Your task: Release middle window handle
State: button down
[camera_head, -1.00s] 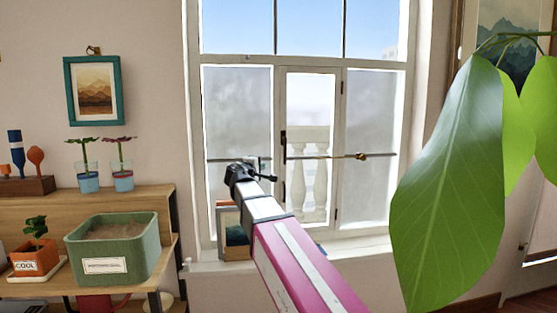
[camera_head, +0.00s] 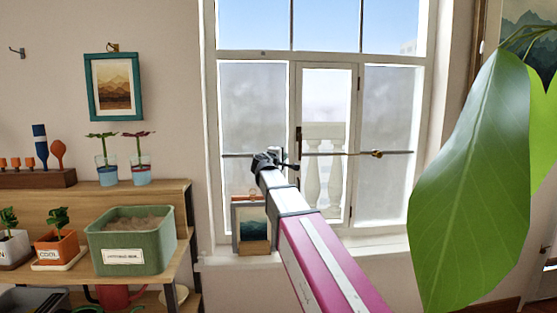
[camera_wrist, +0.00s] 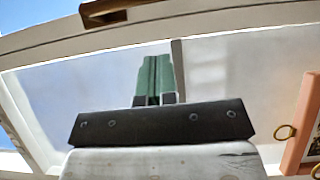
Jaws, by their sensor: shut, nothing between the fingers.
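The window (camera_head: 285,61) has a narrow middle pane (camera_head: 326,95) between two frosted side panes. A small dark upright handle (camera_head: 298,134) sits on the left edge of the middle pane's frame. A thin rod with a brass knob (camera_head: 377,154) crosses the panes lower down. My gripper (camera_head: 268,160) is in front of the left pane's lower right part, left of and below the dark handle in the picture. In the wrist view its green fingers (camera_wrist: 155,78) are shut together with nothing between them. Whether it touches the window cannot be told.
Framed pictures (camera_head: 250,222) stand on the sill below my gripper. A shelf with a green planter (camera_head: 132,240) and potted plants is at left. A large leaf (camera_head: 470,190) covers the right side.

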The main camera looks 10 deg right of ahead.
jog(key=shift+w+d, duration=0.45)
jog(key=shift+d, duration=0.45)
jog(key=shift+w+d, duration=0.5)
jog(key=shift+d, duration=0.35)
jog(key=shift+w+d, duration=0.45)
jog(key=shift+d, duration=0.45)
